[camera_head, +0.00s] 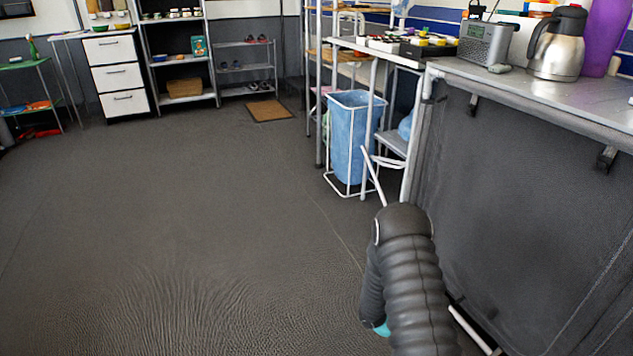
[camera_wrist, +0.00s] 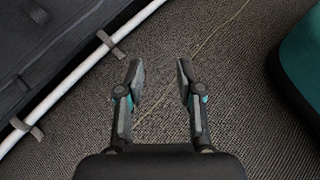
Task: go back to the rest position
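My gripper (camera_wrist: 159,78) shows in the wrist view with its two fingers apart and nothing between them. It points down at the bare grey floor. In the head view my black ribbed arm rises at the lower right, beside the dark fabric-sided counter; the gripper itself is hidden there.
The counter (camera_head: 520,82) at the right holds a steel jug (camera_head: 560,45) and a grey radio (camera_head: 485,42). A blue bin (camera_head: 350,135) in a white frame stands ahead. White drawers (camera_head: 115,73), a shelf rack (camera_head: 180,60) and a brown mat (camera_head: 269,110) are at the back. The left floor is clear.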

